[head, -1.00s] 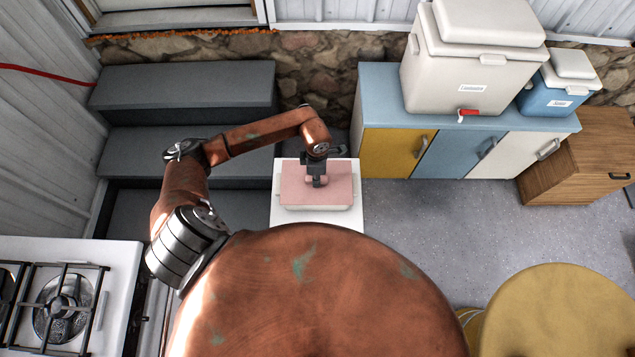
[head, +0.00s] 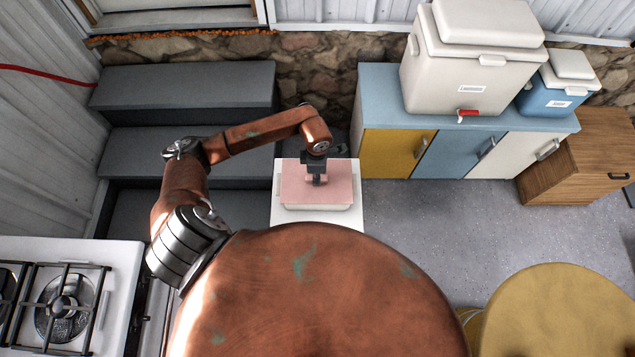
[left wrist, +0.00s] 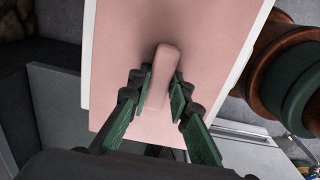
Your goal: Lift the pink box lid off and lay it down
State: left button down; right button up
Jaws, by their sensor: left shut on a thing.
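The pink lid (head: 336,190) lies flat on a white box (head: 318,207), which stands on a small white table (head: 347,219). In the left wrist view the lid (left wrist: 200,38) fills the middle, with a pink bar handle (left wrist: 164,62) rising from it. My left gripper (head: 317,183) is over the lid, pointing down. In the left wrist view its two green fingers (left wrist: 160,90) are closed on both sides of the handle. Whether the lid is apart from the box cannot be told. My right gripper is not in view.
Dark grey steps (head: 190,85) rise at the left of the small table. A low cabinet (head: 385,145) with coolers (head: 470,60) stands at the back right. A white stove (head: 110,290) is at the front left, and a yellow round top (head: 560,315) at the front right. Floor (head: 420,215) is clear right of the table.

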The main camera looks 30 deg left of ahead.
pick_arm(q)
jog(key=shift+r, duration=0.6)
jog(key=shift+p, duration=0.3)
jog(key=shift+r+p, duration=0.45)
jog(key=shift+r, duration=0.35)
jog(key=shift+r+p, duration=0.75)
jog(key=shift+r, duration=0.95)
